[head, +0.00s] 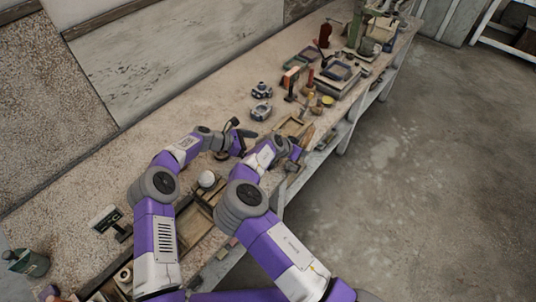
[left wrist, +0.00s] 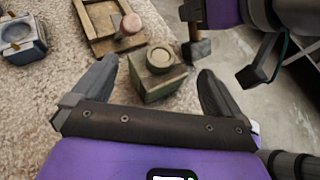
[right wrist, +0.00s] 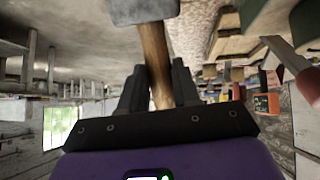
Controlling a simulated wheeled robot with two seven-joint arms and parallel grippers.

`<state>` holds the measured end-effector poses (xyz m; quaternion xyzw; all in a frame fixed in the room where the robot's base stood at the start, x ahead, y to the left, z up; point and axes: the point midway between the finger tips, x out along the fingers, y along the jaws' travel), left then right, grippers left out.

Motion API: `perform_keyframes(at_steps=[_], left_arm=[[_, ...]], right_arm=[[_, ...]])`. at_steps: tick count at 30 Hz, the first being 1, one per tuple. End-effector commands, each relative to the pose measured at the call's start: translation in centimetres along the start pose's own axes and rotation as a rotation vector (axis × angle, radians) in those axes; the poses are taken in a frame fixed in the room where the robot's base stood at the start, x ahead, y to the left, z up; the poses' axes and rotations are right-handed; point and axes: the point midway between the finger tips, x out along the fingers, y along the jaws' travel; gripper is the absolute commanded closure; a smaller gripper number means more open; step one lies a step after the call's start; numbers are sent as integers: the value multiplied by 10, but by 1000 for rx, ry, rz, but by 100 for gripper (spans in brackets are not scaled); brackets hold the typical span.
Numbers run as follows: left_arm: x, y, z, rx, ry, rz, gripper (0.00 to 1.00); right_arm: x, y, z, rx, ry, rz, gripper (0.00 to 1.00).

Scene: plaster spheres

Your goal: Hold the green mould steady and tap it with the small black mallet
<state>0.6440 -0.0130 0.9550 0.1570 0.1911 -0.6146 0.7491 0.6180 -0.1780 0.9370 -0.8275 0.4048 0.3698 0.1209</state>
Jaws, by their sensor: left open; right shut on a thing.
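The green mould (left wrist: 158,72) is a small dull-green block with a round collar on top. It stands upright on the bench in the left wrist view, between the fingers of my left gripper (left wrist: 157,88). That gripper is open, with a gap visible on both sides of the block. My right gripper (right wrist: 158,85) is shut on the wooden handle of the mallet (right wrist: 152,55), whose dark grey head is at the top of the right wrist view. The mallet head also shows in the left wrist view (left wrist: 198,50), just right of the mould and apart from it. The mould is largely hidden in the head view.
A wooden frame (left wrist: 98,25) lies behind the mould, a pinkish knob (left wrist: 130,24) by it. Blue-grey moulds (head: 261,111) stand farther along the bench. A white sphere (head: 207,179) sits nearer me. The bench's right edge is close to my right arm.

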Motion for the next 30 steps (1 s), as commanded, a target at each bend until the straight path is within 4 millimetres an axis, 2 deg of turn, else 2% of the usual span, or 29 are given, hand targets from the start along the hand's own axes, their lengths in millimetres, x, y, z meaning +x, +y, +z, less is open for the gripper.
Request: perform_keyframes(at_steps=[18, 30], left_arm=[[-31, 0, 0, -1, 1, 0, 0], [-34, 0, 0, 0, 0, 0, 0]], right_arm=[[0, 0, 0, 0, 1, -1, 100], [0, 0, 0, 0, 1, -1, 100]])
